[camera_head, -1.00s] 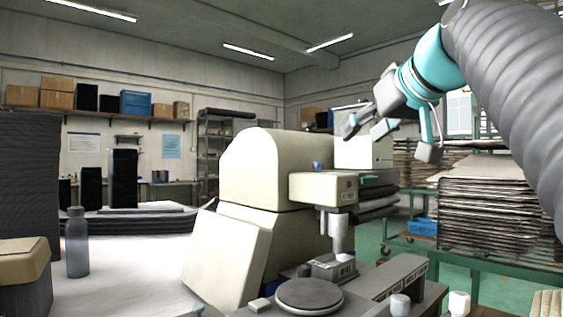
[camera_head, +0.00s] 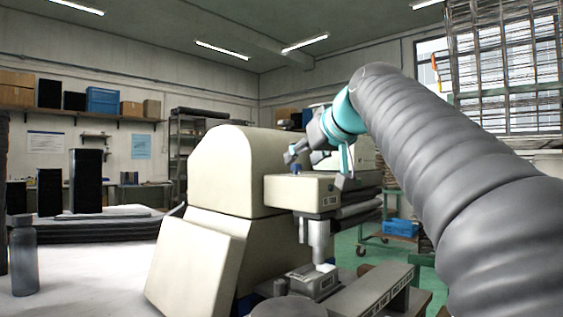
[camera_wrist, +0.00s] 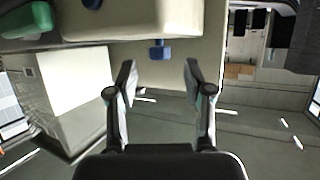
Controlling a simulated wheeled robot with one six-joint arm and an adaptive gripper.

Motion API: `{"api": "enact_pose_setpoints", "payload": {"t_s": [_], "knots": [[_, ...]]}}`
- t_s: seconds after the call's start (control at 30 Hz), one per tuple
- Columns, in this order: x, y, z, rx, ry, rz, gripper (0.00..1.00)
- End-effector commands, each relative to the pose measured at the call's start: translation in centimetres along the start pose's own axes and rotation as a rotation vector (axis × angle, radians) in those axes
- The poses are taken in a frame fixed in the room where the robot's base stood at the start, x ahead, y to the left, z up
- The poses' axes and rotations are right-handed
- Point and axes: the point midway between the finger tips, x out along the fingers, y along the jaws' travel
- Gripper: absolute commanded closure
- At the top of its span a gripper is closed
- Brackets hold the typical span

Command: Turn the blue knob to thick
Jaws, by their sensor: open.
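The blue knob (camera_head: 296,172) stands on top of the cream head box (camera_head: 300,192) of a large cream machine. The wrist view shows a blue knob (camera_wrist: 160,50) ahead of my fingertips, roughly centred between them in the picture. My gripper (camera_head: 303,155) is open, with nothing between its fingers, just above and behind the knob in the head view. In the wrist view both fingers of my gripper (camera_wrist: 159,76) are spread and appear short of the knob. I cannot read a thick marking on the box.
The rounded machine body (camera_head: 235,170) rises left of the head box. A second blue piece (camera_wrist: 92,3) shows at the top edge of the wrist view. A grey bottle (camera_head: 24,262) stands on the white table at left. A green cart (camera_head: 375,238) stands behind at right.

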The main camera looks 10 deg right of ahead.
Motion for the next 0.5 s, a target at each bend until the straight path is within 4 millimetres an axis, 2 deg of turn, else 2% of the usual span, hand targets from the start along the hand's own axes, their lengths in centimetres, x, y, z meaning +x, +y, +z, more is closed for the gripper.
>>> {"api": "enact_pose_setpoints", "payload": {"t_s": [0.03,0.2,0.5], "knots": [[0.8,0.0,0.0,0.000,-0.001,-0.002,0.49],[2.3,0.1,0.0,0.000,0.000,0.001,0.49],[2.8,0.1,0.0,0.001,0.000,0.001,0.49]]}}
